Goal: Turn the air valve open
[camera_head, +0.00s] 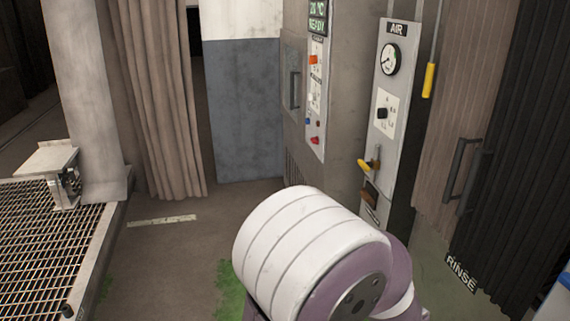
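The grey AIR panel (393,100) stands right of centre with a black AIR label at its top. It carries a round pressure gauge (390,59) and a black knob (382,113) on a white plate. Low on the panel is a valve with a yellow lever handle (368,164), which points to the left and slightly up. Neither gripper is in view. A white and purple link of my own arm fills the bottom centre, below and in front of the panel, with its end out of frame.
A control cabinet (316,100) with coloured buttons and a READY display stands left of the panel. A yellow pull handle (429,80) hangs right of it. A brown door with a dark handle (460,168) and a RINSE sign (461,272) are at right. A metal grating (40,230) lies left.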

